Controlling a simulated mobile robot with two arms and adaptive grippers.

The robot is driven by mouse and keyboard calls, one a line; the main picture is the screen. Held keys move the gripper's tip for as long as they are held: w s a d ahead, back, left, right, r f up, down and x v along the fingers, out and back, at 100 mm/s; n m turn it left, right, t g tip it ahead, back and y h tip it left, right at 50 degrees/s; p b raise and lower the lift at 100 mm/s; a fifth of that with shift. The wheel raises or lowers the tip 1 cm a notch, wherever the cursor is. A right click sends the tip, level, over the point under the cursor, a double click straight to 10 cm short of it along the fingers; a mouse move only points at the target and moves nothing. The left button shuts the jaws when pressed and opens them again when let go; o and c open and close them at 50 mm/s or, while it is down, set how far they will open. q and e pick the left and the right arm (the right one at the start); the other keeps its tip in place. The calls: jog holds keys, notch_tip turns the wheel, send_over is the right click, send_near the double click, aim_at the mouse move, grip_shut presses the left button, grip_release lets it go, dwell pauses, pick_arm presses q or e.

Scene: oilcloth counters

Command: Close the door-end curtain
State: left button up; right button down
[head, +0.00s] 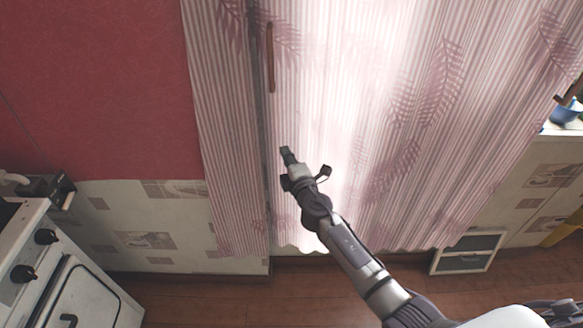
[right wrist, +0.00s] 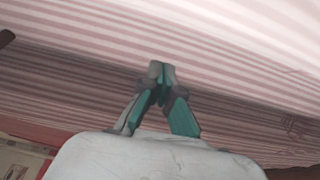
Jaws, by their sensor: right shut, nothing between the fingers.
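Two pink striped curtain panels with a leaf pattern hang ahead of me, a narrow left panel (head: 222,110) and a wide right panel (head: 400,130). A thin dark gap runs between them, and they look nearly edge to edge. A brown handle (head: 270,58) hangs at the left edge of the wide panel. My right gripper (head: 286,153) is below this handle, in front of the wide panel. In the right wrist view the right gripper (right wrist: 161,70) is shut and empty, with striped cloth behind it. I cannot tell whether it touches the cloth. My left gripper is out of view.
A white stove (head: 75,290) stands at the lower left. A small white-framed cabinet (head: 468,252) is at the lower right below the curtain. Another brown handle (head: 570,92) shows at the far right, near a blue bowl (head: 566,113). Wooden floor (head: 200,290) is clear below.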

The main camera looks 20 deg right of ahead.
jog(key=d, duration=0.1)
jog(key=s+d, duration=0.1)
jog(key=d, duration=0.1)
jog(key=shift+s+d, duration=0.25)
jog(key=shift+d, duration=0.1)
jog(key=shift+f, duration=0.1)
